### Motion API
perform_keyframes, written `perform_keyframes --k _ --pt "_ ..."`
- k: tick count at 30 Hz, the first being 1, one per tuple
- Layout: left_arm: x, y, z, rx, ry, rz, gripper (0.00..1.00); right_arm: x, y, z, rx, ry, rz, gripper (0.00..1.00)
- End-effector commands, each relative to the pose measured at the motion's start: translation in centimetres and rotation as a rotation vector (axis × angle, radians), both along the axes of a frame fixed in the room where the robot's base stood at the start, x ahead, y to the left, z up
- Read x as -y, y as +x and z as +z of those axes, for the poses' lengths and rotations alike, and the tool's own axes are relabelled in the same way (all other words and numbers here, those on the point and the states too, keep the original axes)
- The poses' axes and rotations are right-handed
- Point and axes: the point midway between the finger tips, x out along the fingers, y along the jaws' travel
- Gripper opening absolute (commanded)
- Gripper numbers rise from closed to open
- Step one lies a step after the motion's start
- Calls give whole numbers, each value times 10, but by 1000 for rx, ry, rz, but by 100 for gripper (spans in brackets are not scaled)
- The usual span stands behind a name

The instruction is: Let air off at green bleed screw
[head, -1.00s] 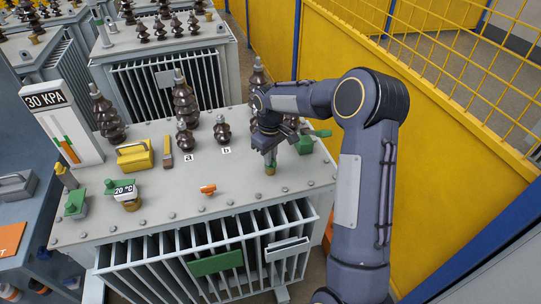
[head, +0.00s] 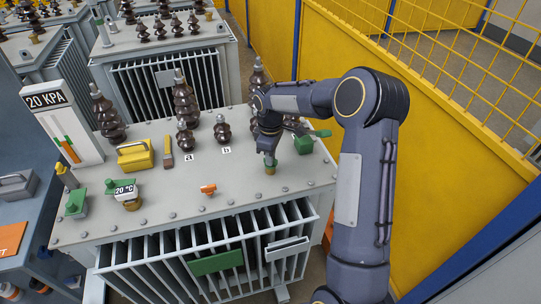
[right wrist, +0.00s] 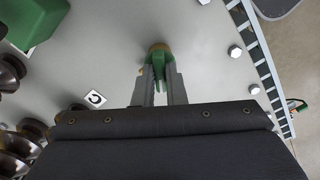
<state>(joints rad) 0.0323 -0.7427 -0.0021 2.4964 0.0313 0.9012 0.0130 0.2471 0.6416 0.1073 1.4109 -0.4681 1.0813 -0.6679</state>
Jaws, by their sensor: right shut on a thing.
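The green bleed screw (head: 270,168) stands on a brass base near the right front of the transformer's grey top. My right gripper (head: 269,156) points down over it and is shut on its green head. In the right wrist view the right gripper (right wrist: 160,88) has a finger on each side of the green bleed screw (right wrist: 160,62). A white gauge panel (head: 67,130) at the left end of the top reads 20 KPA, with a green and an orange bar. My left gripper is not in view.
A green box valve with a handle (head: 305,145) stands just right of my right gripper. Brown insulators (head: 185,105) line the back. A yellow case (head: 134,156), a brush (head: 168,153), an orange part (head: 208,189) and a 20 °C gauge (head: 125,190) are on the top. A yellow wall (head: 440,190) is at right.

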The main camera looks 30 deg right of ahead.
Motion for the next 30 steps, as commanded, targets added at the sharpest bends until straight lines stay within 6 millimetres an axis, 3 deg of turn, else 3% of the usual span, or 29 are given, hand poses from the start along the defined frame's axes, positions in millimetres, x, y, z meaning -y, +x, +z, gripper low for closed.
perform_keyframes --k 6,7,12,22,30 --pt "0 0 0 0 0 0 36 0 1 1 3 -1 -2 0" --pt "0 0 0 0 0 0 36 0 1 1 3 -1 -2 12" --pt "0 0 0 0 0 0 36 0 1 1 3 0 -2 33" --pt "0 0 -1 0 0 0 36 0 1 4 3 0 -2 33" --pt "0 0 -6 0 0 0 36 0 2 47 8 -1 -3 33"
